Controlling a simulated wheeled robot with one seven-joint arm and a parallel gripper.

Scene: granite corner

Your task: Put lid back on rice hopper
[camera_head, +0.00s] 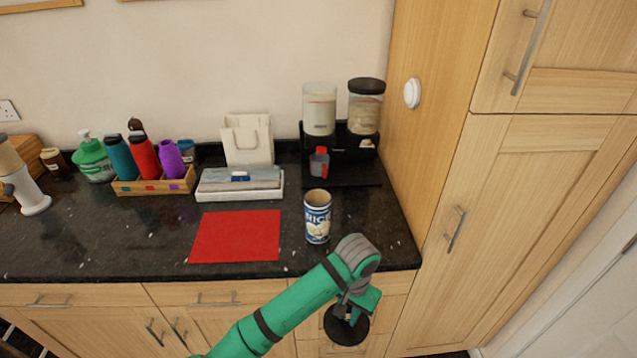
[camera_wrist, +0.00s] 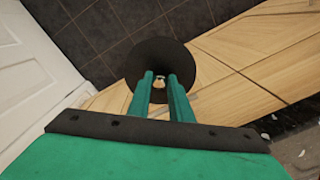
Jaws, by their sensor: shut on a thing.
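My gripper (camera_head: 350,308) is shut on the black round lid (camera_head: 346,331), in front of the counter's front edge and below its top. In the wrist view my two fingers (camera_wrist: 160,82) close on a small light knob at the middle of the lid (camera_wrist: 146,54). The left clear hopper (camera_head: 319,112) holds pale rice-like contents, and no dark lid shows on it. The right hopper (camera_head: 364,110) wears a dark lid. Both stand on a black dispenser base (camera_head: 343,152) at the back right. My gripper and lid are well apart from them.
A blue and white rice canister (camera_head: 317,220) stands on the counter between my arm and the dispenser. A red measuring cup (camera_head: 319,162) is at the base. A red mat (camera_head: 236,236) lies to the left. A tall wooden cabinet (camera_head: 430,130) bounds the right.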

